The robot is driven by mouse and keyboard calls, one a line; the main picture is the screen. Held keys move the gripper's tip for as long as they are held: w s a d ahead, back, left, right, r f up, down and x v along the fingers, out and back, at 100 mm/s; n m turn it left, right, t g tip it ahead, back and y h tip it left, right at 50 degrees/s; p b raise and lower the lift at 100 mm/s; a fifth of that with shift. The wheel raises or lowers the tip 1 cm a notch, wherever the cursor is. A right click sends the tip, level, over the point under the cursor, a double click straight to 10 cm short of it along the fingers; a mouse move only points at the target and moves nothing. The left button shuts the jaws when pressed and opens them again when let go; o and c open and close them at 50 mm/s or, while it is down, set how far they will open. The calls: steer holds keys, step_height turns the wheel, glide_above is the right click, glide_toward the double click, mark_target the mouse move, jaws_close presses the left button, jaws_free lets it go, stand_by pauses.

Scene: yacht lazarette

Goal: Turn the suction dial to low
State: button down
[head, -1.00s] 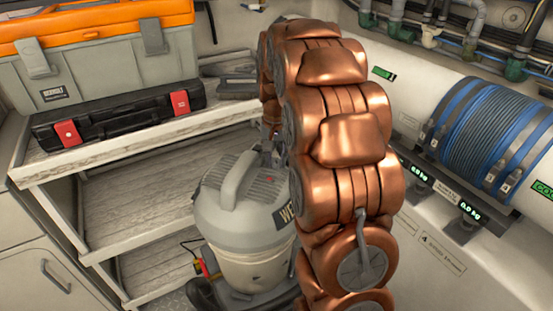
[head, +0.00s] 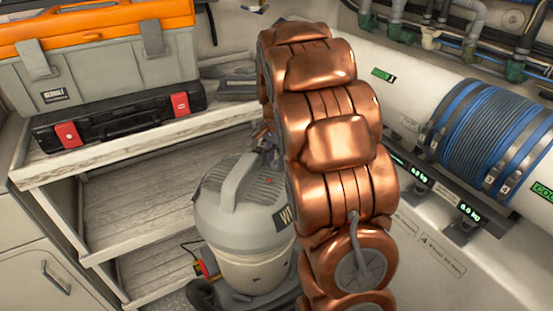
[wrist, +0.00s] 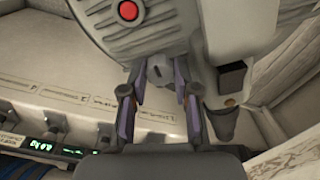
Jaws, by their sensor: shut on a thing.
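The shop vacuum (head: 235,230) stands by the lower shelves in the head view, with a grey lid, carry handle and pale tank. In the wrist view its ribbed lid (wrist: 105,15) fills the top, with a round red button (wrist: 129,11). My gripper (wrist: 162,74) is at the lid's edge, its two fingers shut on a small grey part between the tips, which looks like the suction dial (wrist: 159,68). The dial's markings and pointer cannot be read. In the head view my copper arm hides most of the gripper and the dial.
Shelves (head: 130,200) stand at left, with an orange-lidded toolbox (head: 110,70) and a black case (head: 120,118) on top. A white cylinder wrapped in blue hose (head: 490,135) is at right, above small green displays (head: 468,212). Pipes run along the back wall.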

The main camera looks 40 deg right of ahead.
steer(key=c, duration=0.9)
jaws_free()
steer(key=shift+o, duration=0.2)
